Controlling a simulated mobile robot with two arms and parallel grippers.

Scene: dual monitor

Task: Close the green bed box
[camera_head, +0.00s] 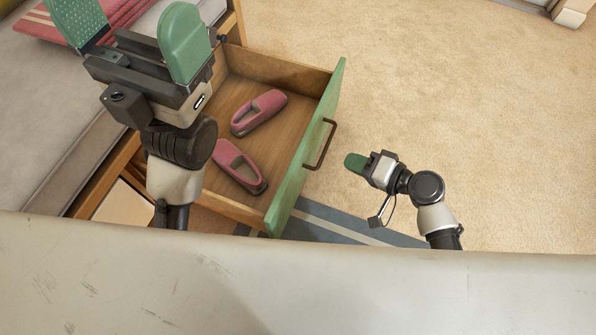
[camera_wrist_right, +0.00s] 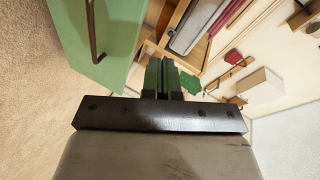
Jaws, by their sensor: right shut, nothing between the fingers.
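The green bed box (camera_head: 307,158) is a wooden drawer with a green front panel. It stands pulled out from the bed, and two pink shoes (camera_head: 258,112) lie inside it. Its dark handle (camera_head: 320,145) is on the outer face. My right gripper (camera_head: 355,162) is shut and empty, outside the front panel near the handle and apart from it. The right wrist view shows the shut green fingers (camera_wrist_right: 163,75), with the green panel (camera_wrist_right: 95,45) at upper left. My left gripper (camera_head: 132,32) is open and empty, above the bed edge and the drawer's left side.
The bed (camera_head: 50,130) with a grey mattress fills the left side, with a red striped cloth (camera_head: 42,24) on it. A blue-grey striped rug (camera_head: 340,222) lies below the drawer. My pale body covers the bottom.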

